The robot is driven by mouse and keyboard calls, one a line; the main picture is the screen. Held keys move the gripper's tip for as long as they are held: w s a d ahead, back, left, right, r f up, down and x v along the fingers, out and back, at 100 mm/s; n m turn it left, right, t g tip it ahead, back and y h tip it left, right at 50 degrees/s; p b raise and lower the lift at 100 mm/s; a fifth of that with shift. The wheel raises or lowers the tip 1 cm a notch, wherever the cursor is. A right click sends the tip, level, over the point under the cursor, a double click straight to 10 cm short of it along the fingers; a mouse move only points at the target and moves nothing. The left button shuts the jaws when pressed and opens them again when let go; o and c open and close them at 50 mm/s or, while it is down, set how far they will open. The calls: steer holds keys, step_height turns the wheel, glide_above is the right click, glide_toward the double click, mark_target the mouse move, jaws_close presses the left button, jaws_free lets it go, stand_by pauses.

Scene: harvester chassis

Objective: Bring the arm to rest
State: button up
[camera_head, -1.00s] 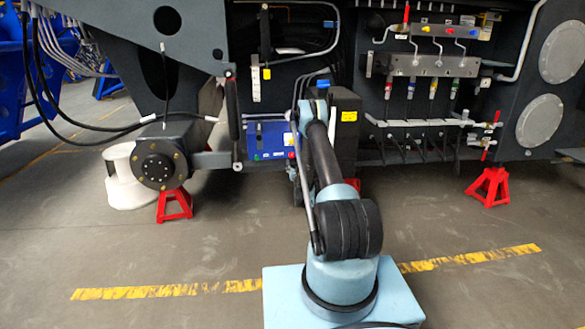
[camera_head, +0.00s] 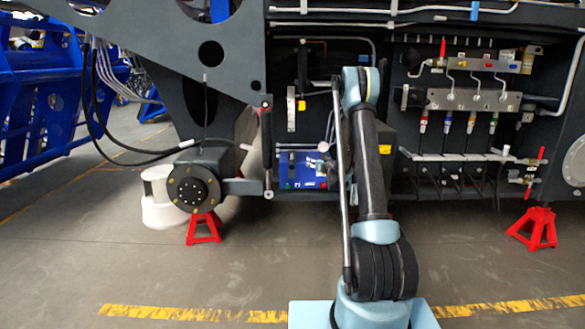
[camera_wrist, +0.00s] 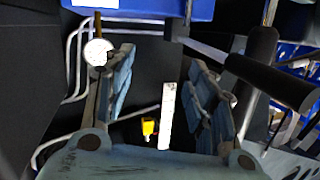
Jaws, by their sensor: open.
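My gripper (camera_wrist: 162,72) shows in the wrist view with its two pale blue-grey fingers apart and nothing between them. Behind the gap are a white strip (camera_wrist: 167,112) and a yellow tag (camera_wrist: 148,127) of the chassis. My arm (camera_head: 370,165) stands in front of the harvester chassis (camera_head: 130,40) in the head view, its elbow raised high. The gripper is largely hidden behind the arm there; small pale parts (camera_head: 320,162) show left of the arm, before a blue box (camera_head: 299,182).
A dark cylinder (camera_wrist: 270,80) lies close to the right finger in the wrist view. Valves and hoses (camera_head: 470,100) are on the chassis at right. Red stands (camera_head: 204,228) (camera_head: 536,228) are under the chassis. The floor (camera_head: 240,265) in front is clear.

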steer(key=s+a+r+n+g, duration=0.1)
steer(key=s+a+r+g, duration=0.2)
steer(key=s+r, duration=0.8)
steer(key=s+r+g, duration=0.3)
steer(key=s, duration=1.6)
steer(key=s+d+f+m+g+h, duration=0.1)
steer(key=s+d+f+g, duration=0.1)
steer(key=s, duration=1.1)
steer(key=s+d+f+g+h, duration=0.2)
steer(key=s+d+f, duration=0.2)
steer(key=s, duration=1)
steer(key=s+d+f+m+g+h, duration=0.1)
steer(key=s+f, duration=0.4)
steer(key=s, duration=0.9)
steer(key=d+g, duration=0.1)
steer(key=d, duration=0.1)
steer(key=shift+d+f+m+g+h, duration=0.15)
steer(key=shift+d+m+g+h, duration=0.15)
steer(key=shift+d+g+h, duration=0.1)
steer(key=shift+a, duration=0.1)
